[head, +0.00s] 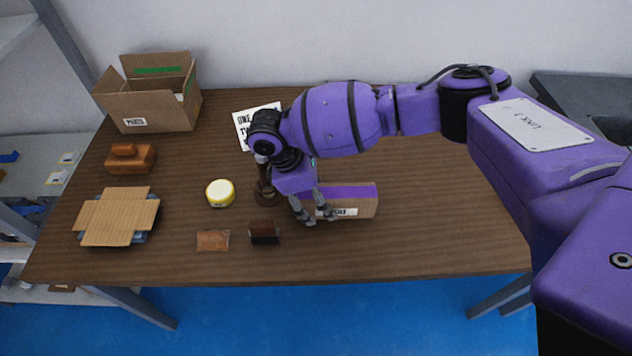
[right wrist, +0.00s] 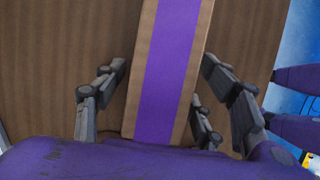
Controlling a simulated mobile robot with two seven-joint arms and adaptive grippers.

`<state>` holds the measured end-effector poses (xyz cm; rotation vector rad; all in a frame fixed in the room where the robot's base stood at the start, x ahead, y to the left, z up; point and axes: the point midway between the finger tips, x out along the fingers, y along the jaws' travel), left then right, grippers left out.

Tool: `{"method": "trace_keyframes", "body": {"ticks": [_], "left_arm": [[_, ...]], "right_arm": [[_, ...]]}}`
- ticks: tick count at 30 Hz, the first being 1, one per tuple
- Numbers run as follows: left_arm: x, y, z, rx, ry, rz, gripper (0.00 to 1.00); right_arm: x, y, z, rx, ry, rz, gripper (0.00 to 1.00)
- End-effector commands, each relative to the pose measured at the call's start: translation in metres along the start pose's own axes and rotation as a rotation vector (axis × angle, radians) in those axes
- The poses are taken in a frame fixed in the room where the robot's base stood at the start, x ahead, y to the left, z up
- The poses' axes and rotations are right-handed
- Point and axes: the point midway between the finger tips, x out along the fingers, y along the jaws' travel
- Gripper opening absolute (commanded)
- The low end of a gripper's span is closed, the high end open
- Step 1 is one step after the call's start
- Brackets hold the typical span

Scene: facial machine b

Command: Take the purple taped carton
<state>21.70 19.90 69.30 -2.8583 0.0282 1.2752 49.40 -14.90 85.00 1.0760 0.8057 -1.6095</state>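The purple taped carton (head: 358,205) lies on the wooden table, right of the middle, with a purple strip along its top and a white label on its front. My right gripper (head: 315,216) is low at the carton's left end and hides part of it. In the right wrist view, the carton's purple tape (right wrist: 172,70) runs between the fingers of my right gripper (right wrist: 160,75). The fingers are spread on either side of the carton. A gap shows on the left; contact on the right is unclear. My left gripper is not in view.
Close left of the gripper are a dark brown object (head: 264,233), a brown round-based item (head: 266,193) and a yellow-white round tub (head: 220,193). The table's right side (head: 440,220) is clear.

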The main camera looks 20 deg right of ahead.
Motion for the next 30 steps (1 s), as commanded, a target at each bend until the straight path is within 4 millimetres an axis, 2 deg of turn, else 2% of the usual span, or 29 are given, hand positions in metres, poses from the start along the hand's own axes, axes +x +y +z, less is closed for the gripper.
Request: {"method": "trace_keyframes", "body": {"ticks": [1,10,17,22,27,30], "left_arm": [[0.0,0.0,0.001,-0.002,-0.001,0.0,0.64],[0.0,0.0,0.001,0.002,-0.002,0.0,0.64],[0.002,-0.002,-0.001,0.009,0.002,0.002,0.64],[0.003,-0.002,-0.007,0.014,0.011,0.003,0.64],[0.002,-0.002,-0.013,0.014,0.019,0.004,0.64],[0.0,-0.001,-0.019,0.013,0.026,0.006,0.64]], "right_arm": [[0.001,-0.001,0.0,0.0,-0.001,-0.002,0.54],[0.001,-0.001,0.0,0.0,-0.001,-0.002,0.16],[0.0,-0.001,0.001,0.0,0.0,-0.001,0.16],[-0.009,0.0,0.004,0.0,0.001,0.0,0.16],[-0.034,0.0,0.013,0.0,0.003,0.004,0.16],[-0.054,-0.018,0.018,-0.004,0.003,0.005,0.16]]}}
